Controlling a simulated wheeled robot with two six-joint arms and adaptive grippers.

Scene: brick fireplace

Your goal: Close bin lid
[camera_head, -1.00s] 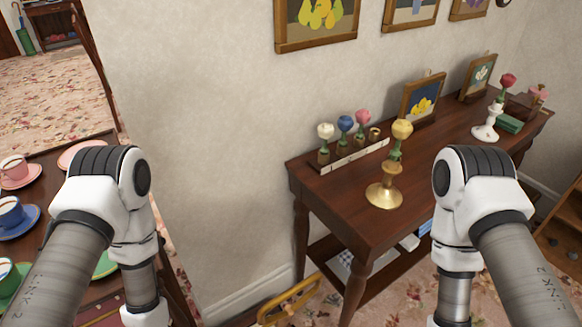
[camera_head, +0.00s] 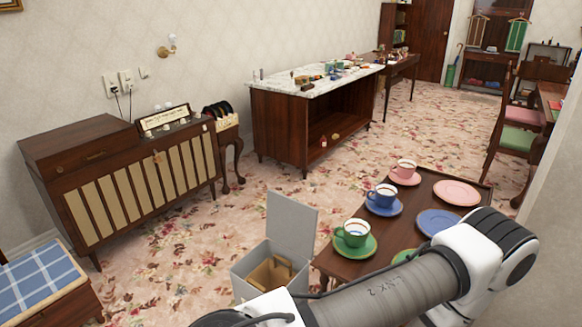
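The bin (camera_head: 238,283) is a light grey box on the carpet at the lower middle of the head view. Its lid (camera_head: 291,226) stands up open at the back edge. Brown cardboard-like pieces (camera_head: 268,274) show inside. One of my arms crosses the lower right, in front of the bin's lower right part, which it hides. No gripper fingers of either arm are in the picture, so I cannot see whether they are open or shut.
A small dark table (camera_head: 340,264) with cups and saucers stands just right of the bin. A wooden radio cabinet (camera_head: 118,190) is along the left wall. A marble-topped counter (camera_head: 315,88) stands farther back. Open floral carpet (camera_head: 200,245) lies left of the bin.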

